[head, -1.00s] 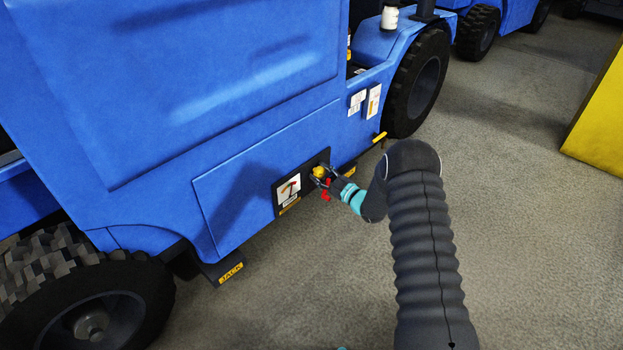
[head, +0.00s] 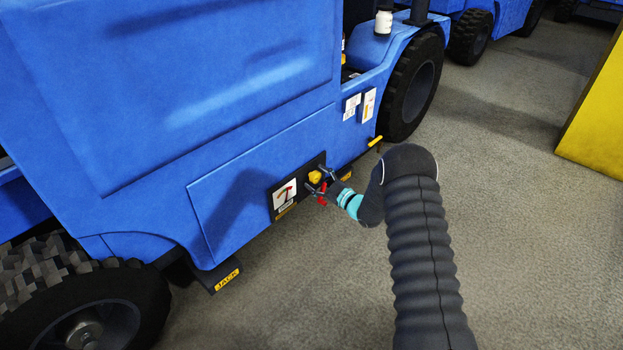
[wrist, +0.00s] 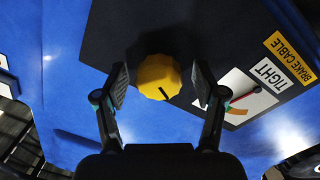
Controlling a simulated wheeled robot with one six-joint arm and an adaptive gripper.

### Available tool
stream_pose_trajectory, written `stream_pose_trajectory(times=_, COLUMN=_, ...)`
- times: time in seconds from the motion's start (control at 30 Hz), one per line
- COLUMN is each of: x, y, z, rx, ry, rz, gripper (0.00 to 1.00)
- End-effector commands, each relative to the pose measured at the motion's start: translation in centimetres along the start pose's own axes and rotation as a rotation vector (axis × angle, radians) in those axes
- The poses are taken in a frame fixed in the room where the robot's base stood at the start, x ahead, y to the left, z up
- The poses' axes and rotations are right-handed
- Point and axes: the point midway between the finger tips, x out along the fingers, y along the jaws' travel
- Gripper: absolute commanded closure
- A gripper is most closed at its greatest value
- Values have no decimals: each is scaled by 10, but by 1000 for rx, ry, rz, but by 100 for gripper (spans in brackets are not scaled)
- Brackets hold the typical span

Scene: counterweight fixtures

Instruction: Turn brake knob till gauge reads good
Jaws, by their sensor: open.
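The yellow brake knob (wrist: 158,77), round with a scalloped rim and a dark pointer line, sits on a black panel (wrist: 120,30) in the wrist view. The line points down and slightly right. The knob also shows in the head view (head: 315,177). My gripper (wrist: 160,82) is open, with one finger on each side of the knob and a visible gap on both sides. The white gauge (wrist: 252,95) is right of the knob, partly hidden by my right finger; it has coloured marks and a "TIGHT" label. It also shows in the head view (head: 285,194), where its reading is too small to tell.
A "BRAKE CABLE" label (wrist: 291,58) is beside the gauge. The panel is on a blue vehicle (head: 150,120). Open floor (head: 510,240) lies to the right.

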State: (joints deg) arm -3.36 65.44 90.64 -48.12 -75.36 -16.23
Motion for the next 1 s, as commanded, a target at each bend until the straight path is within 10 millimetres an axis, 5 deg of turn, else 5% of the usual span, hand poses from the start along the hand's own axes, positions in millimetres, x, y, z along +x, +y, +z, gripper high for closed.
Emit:
stream_pose_trajectory(times=0.17, x=-14, y=1, z=0, rx=0, ry=-1, rz=0, gripper=30)
stream_pose_trajectory(times=0.6, x=-96, y=1, z=1, rx=2, ry=-4, rz=1, gripper=30)
stream_pose_trajectory(times=1.0, x=-119, y=0, z=1, rx=1, ry=-2, rz=0, gripper=30)
